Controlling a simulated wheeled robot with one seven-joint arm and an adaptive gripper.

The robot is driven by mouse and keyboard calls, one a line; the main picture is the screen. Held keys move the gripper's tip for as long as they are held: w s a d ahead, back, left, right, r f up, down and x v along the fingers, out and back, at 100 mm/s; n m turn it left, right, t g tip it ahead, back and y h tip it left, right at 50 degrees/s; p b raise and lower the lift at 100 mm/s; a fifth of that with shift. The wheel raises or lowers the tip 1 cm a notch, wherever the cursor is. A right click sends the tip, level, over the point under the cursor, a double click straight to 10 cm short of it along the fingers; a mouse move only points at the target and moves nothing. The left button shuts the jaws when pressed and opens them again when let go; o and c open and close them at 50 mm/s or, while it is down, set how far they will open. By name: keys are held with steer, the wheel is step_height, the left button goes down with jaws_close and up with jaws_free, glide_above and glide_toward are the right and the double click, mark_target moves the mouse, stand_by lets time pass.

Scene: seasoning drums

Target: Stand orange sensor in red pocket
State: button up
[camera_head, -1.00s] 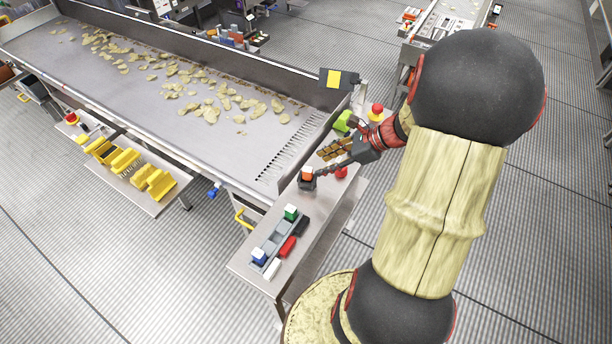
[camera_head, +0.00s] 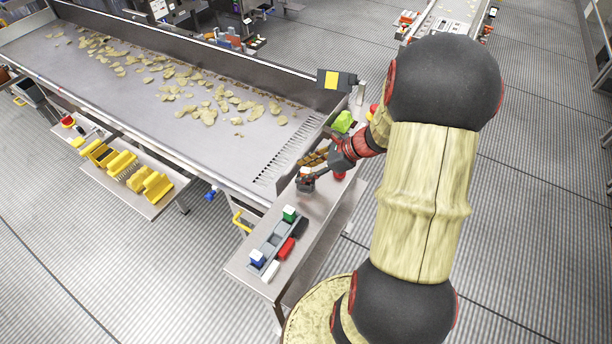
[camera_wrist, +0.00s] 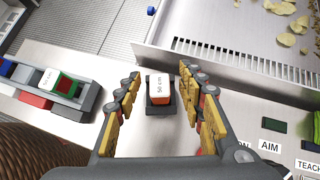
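The orange sensor (camera_wrist: 158,90), a small block with a white lettered top and an orange side, stands upright in a dark holder (camera_wrist: 175,108) on the narrow steel side table. In the wrist view my gripper (camera_wrist: 161,78) is open, one yellow-padded finger on each side of the sensor, with gaps visible. A grey rack (camera_head: 268,243) nearer the table's front end holds a green sensor (camera_head: 289,214) and a blue sensor (camera_head: 257,258). Its middle pocket, beside the red block (camera_head: 286,249), looks empty.
A black block (camera_head: 300,228) and a white block (camera_head: 270,271) flank the red one. The conveyor (camera_head: 160,110) with chips runs along the table's left side. A green object (camera_head: 343,121) and labelled controls (camera_wrist: 271,147) lie beyond the sensor.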

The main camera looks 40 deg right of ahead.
steer(key=shift+c, duration=1.2)
steer(key=c, duration=0.7)
jaws_close()
